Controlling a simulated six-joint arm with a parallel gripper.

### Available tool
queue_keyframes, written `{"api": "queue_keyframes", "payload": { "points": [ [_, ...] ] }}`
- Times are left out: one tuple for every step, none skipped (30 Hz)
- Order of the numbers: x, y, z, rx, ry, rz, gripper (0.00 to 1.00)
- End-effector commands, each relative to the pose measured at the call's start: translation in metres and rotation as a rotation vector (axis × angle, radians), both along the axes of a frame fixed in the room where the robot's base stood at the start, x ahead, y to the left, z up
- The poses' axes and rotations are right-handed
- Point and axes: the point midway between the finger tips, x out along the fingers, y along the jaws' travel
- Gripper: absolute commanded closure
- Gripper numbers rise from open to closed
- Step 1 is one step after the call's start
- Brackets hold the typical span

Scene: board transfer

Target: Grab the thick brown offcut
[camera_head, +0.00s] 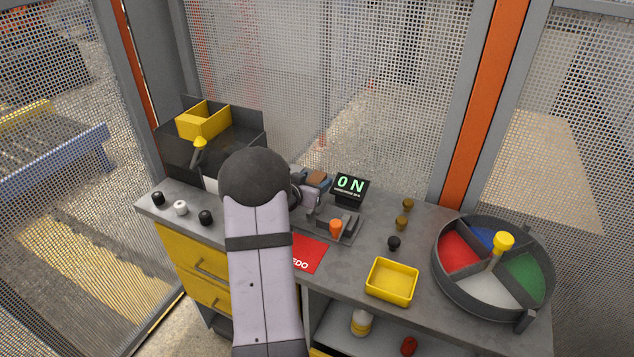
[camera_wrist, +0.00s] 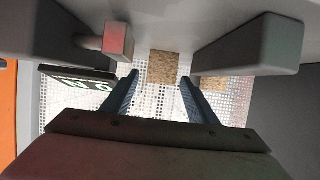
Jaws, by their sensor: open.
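In the wrist view, a speckled brown offcut (camera_wrist: 162,68) shows between the two dark blue fingers of my gripper (camera_wrist: 158,77), with a gap on each side. The gripper is open. A second brown speckled piece (camera_wrist: 213,84) shows to the right of the right finger, partly cut off by a grey block. I cannot tell from here which of the two is thicker. In the head view, a small brown patch (camera_head: 318,178) shows beside my gripper (camera_head: 308,186) behind my arm; my arm hides most of this area.
A lit "ON" display (camera_head: 350,187) stands close right of my gripper. A grey fixture with an orange knob (camera_head: 335,229) is in front. A red mat (camera_head: 310,256), yellow tray (camera_head: 391,282) and round divided bin (camera_head: 440,277) lie nearer and right. A yellow box (camera_head: 204,122) stands back left.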

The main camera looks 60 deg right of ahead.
Motion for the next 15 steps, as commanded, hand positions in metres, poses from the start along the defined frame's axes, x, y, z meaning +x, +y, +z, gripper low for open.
{"api": "queue_keyframes", "payload": {
  "points": [
    [-0.0002, -0.0025, -0.001, 0.0, 0.0, 0.0, 0.47],
    [0.0, -0.0034, -0.0013, 0.0, 0.0, 0.0, 0.47],
    [0.0001, -0.0041, -0.0015, 0.0, 0.0, 0.0, 0.47],
    [0.0002, -0.0044, -0.0016, 0.0, 0.0, 0.001, 0.47],
    [0.0002, -0.0045, -0.0017, 0.0, 0.0, 0.001, 0.47],
    [0.0002, -0.0044, -0.0017, 0.0, 0.0, 0.001, 0.47],
    [0.0002, -0.0043, -0.0018, 0.0, 0.0, 0.001, 0.47],
    [0.0002, -0.0042, -0.0018, 0.0, 0.0, 0.0, 0.47],
    [0.0001, -0.0042, -0.0018, 0.0, 0.0, 0.0, 0.47],
    [0.0001, -0.0042, -0.0017, 0.0, 0.0, 0.0, 0.52],
    [0.0001, -0.0042, -0.0017, 0.0, 0.0, 0.0, 0.59],
    [0.0001, -0.0042, -0.0017, 0.0, 0.0, 0.0, 0.68],
    [0.0001, -0.0041, -0.0017, 0.0, 0.0, 0.0, 0.76],
    [0.0001, -0.0041, -0.0017, 0.0, 0.0, 0.0, 0.83],
    [0.0001, -0.0041, -0.0017, 0.0, 0.0, 0.0, 0.92]
  ]
}}
